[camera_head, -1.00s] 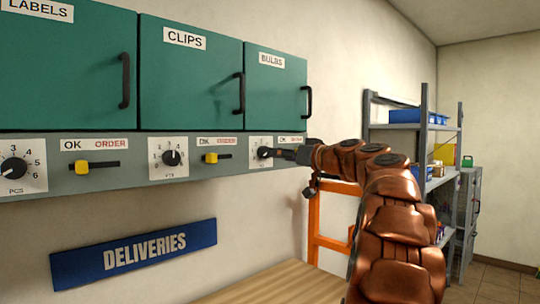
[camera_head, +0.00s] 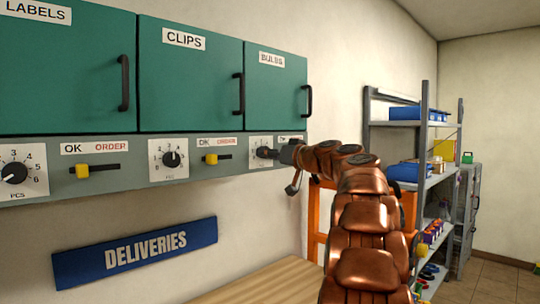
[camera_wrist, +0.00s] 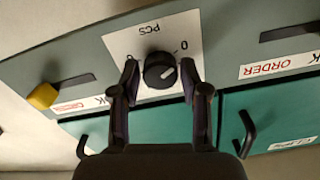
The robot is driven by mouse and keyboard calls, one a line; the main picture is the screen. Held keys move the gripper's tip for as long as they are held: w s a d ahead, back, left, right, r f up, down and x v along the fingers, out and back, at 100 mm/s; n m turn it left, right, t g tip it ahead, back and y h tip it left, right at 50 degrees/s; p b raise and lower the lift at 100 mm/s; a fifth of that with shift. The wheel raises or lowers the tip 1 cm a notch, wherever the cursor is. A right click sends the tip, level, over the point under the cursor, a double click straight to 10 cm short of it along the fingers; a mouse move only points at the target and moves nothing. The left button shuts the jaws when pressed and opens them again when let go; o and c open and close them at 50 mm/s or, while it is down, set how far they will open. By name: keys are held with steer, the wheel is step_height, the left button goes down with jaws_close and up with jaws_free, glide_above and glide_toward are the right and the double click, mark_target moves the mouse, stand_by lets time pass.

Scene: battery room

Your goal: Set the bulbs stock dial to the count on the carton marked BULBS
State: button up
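The bulbs stock dial (camera_head: 262,146) sits on the grey strip under the green door labelled BULBS (camera_head: 271,59). In the wrist view, upside down, its black knob (camera_wrist: 159,70) stands on a white plate marked PCS, with a white pointer mark toward the picture's lower right. My gripper (camera_wrist: 160,74) has a finger on each side of the knob, with narrow gaps showing; contact is not clear. It also covers part of the dial in the head view (camera_head: 271,153). Most dial numbers are hidden or unreadable. I cannot make out a carton marked BULBS.
The clips dial (camera_head: 171,158) and its yellow slider (camera_head: 211,159) are to the left. The bulbs slider (camera_wrist: 43,96) shows in the wrist view. A wooden surface (camera_head: 262,285) lies below. Shelves (camera_head: 420,125) with blue bins and a tan box stand at the right.

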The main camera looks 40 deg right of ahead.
steer(key=c, duration=0.7)
